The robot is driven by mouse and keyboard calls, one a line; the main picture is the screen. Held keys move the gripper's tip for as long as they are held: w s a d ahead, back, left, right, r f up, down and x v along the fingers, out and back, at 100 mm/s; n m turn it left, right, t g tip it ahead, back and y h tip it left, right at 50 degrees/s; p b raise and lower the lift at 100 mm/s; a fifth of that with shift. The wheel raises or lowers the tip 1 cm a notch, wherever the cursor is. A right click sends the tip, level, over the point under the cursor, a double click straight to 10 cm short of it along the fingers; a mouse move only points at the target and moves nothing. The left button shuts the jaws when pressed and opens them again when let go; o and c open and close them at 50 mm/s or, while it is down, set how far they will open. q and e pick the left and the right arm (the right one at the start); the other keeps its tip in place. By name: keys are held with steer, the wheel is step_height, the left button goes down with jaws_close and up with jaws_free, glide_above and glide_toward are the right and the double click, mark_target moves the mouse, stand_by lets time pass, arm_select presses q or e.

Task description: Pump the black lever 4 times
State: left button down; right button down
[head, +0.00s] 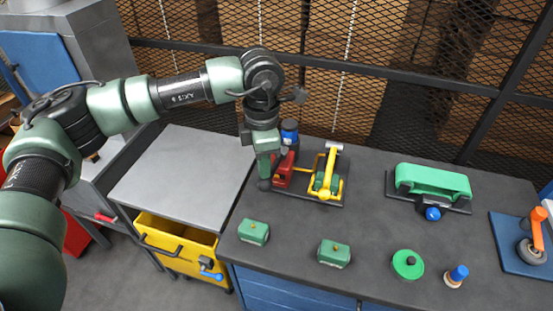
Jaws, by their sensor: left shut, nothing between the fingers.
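My left gripper (264,184) points down at the left end of a machine on the dark workbench. It is shut with nothing between its fingers, close beside the red part (284,170) of that machine. The machine also has a blue cap (290,127) and a yellow frame (327,180) on a dark base. I cannot make out a black lever for certain; my gripper and wrist cover part of the machine's left side. I cannot tell whether the gripper touches anything. My right gripper is not in view.
Two small green blocks (253,232) (334,254), a green disc (408,264) and a blue-topped peg (456,276) stand along the bench front. A green device (432,182) and an orange-handled device (537,228) are at right. A yellow drawer (178,243) is open at left. Mesh fencing runs behind.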

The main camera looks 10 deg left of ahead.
arm_select(q)
steer(key=shift+f, duration=0.1)
step_height(320, 180, down, 9)
steer(key=b, duration=0.8)
steer(key=shift+r+p, duration=0.55)
steer(key=shift+r, duration=0.4)
steer(key=shift+r+p, duration=1.95)
steer(key=shift+r, duration=2.55)
step_height(320, 180, up, 5)
steer(key=p, duration=0.6)
steer(key=b, duration=0.3)
glide_above(265, 180)
step_height(265, 180, down, 5)
steer(key=shift+f, duration=0.2)
steer(key=shift+w+f+b, duration=0.1)
steer(key=shift+f+b, duration=0.6)
steer(key=shift+b, duration=0.05)
